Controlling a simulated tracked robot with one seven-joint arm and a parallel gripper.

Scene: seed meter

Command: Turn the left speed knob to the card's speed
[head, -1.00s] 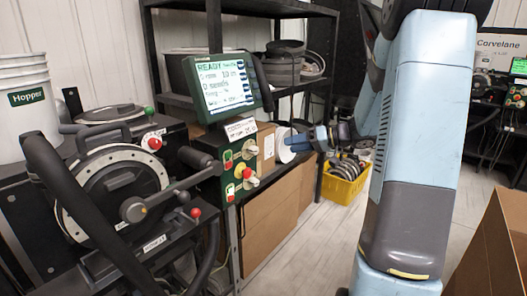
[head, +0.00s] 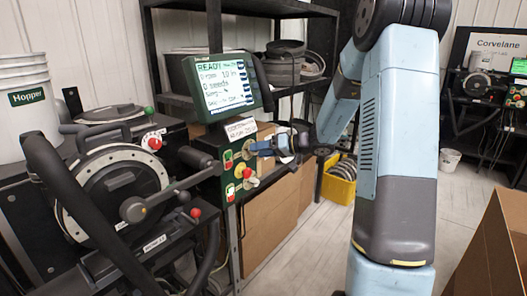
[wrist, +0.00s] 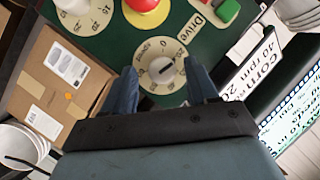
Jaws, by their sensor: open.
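A white round knob with a numbered dial and a dark pointer mark (wrist: 161,68) sits on the green control panel (head: 234,190). In the wrist view it lies between the two fingers of my open gripper (wrist: 161,88), with gaps on both sides. The mark's exact reading is unclear. In the head view my gripper (head: 254,148) is at the upper part of the panel and covers this knob. The white card (wrist: 252,66) beside it reads corn, 40 rpm and a partly cut-off line; it also shows in the head view (head: 238,132).
A second dial (wrist: 80,16) and a red button on yellow (wrist: 147,8) are close by. A green button (wrist: 226,10) sits near the Drive label. The screen (head: 222,85) stands above the panel. A cardboard box (wrist: 58,85) and yellow crate (head: 338,188) are near.

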